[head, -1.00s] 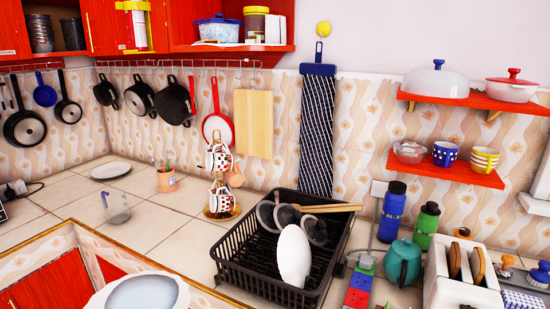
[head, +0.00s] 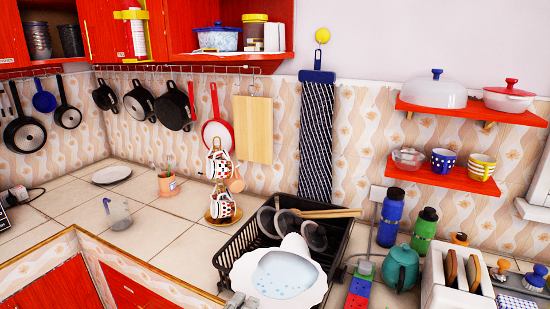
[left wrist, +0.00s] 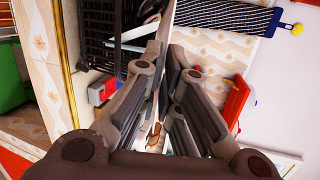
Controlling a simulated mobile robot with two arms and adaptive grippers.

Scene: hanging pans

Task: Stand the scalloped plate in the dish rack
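The scalloped plate (head: 283,274) is white with a wavy rim and a pale blue dotted centre. In the head view it is raised and tilted, its face towards me, in front of the black dish rack (head: 232,252). My left gripper (head: 240,301) is at its lower left rim and shut on it; only a bit shows at the bottom edge. In the left wrist view the fingers (left wrist: 167,52) are close together, with a thin pale strip between them. The plate hides much of the rack and most of a white plate (head: 294,241) standing there. My right gripper is not in view.
Pan lids (head: 265,220) and wooden handles (head: 330,213) fill the rack's back. Right of it are a power strip (head: 357,292), a teal teapot (head: 401,267), bottles (head: 391,215) and a toaster (head: 455,280). A mug tree (head: 221,200) stands at its left.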

